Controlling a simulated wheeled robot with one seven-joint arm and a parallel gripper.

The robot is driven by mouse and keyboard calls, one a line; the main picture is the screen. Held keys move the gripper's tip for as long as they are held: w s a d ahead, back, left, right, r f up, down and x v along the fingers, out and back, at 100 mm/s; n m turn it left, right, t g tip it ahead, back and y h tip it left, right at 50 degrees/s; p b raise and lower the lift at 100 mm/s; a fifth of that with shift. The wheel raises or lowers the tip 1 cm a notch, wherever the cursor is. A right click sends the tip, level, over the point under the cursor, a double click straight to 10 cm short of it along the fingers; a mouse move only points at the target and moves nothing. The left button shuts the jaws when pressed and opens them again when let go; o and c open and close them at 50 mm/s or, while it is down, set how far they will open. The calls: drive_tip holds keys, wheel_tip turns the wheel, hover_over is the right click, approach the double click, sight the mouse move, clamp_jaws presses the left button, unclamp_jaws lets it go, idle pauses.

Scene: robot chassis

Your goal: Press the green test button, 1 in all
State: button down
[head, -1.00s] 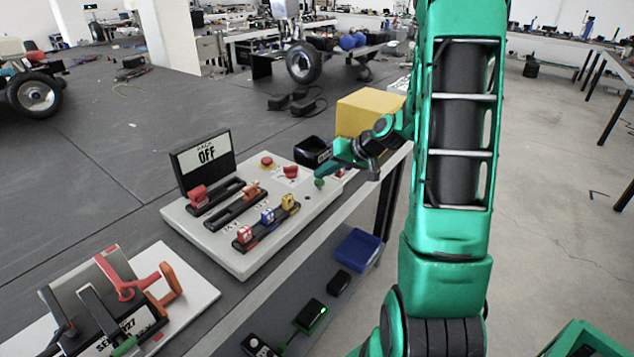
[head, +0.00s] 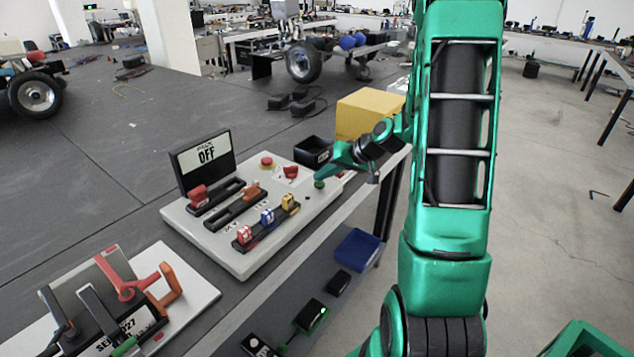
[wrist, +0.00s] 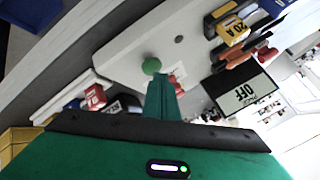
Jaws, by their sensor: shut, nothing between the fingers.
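The green test button (head: 319,184) is a small round knob at the right end of the pale control panel (head: 215,250). The green button also shows in the wrist view (wrist: 151,66), just beyond the fingertips. My gripper (head: 323,174) is shut and empty, with its fingertips pointing down right over the button. In the wrist view my closed fingers (wrist: 160,84) overlap the button's lower edge. I cannot tell whether they touch it.
A display reading OFF (head: 205,155) stands at the panel's back. A red knob (head: 267,162), red, orange, blue and yellow switches share the panel. A black bin (head: 312,151) and yellow box (head: 368,113) stand behind my gripper. Another lever board (head: 125,305) lies at lower left.

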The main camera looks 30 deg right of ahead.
sight(323, 184)
drive_tip(key=shift+r, duration=1)
drive_tip(key=shift+r, duration=0.15)
wheel_tip(323, 184, up, 5)
drive_tip(key=shift+f, duration=0.15)
drive_tip(key=shift+s, duration=0.1)
idle(0.9)
drive_tip(key=s+a+m+g+h, duration=0.1)
drive_tip(key=s+a+g, duration=0.1)
drive_tip(key=s, duration=0.9)
drive_tip(key=s+a+r+g+h, duration=0.1)
drive_tip(key=s+a+g, duration=0.1)
drive_tip(key=s, duration=1)
drive_tip(key=s+a+r+m+g+h, duration=0.1)
drive_tip(key=s+g, duration=0.3)
drive_tip(key=s, duration=0.8)
drive_tip(key=shift+a+r+m+h, duration=0.2)
drive_tip(key=shift+a+m+h, duration=0.1)
drive_tip(key=shift+a+h, duration=0.1)
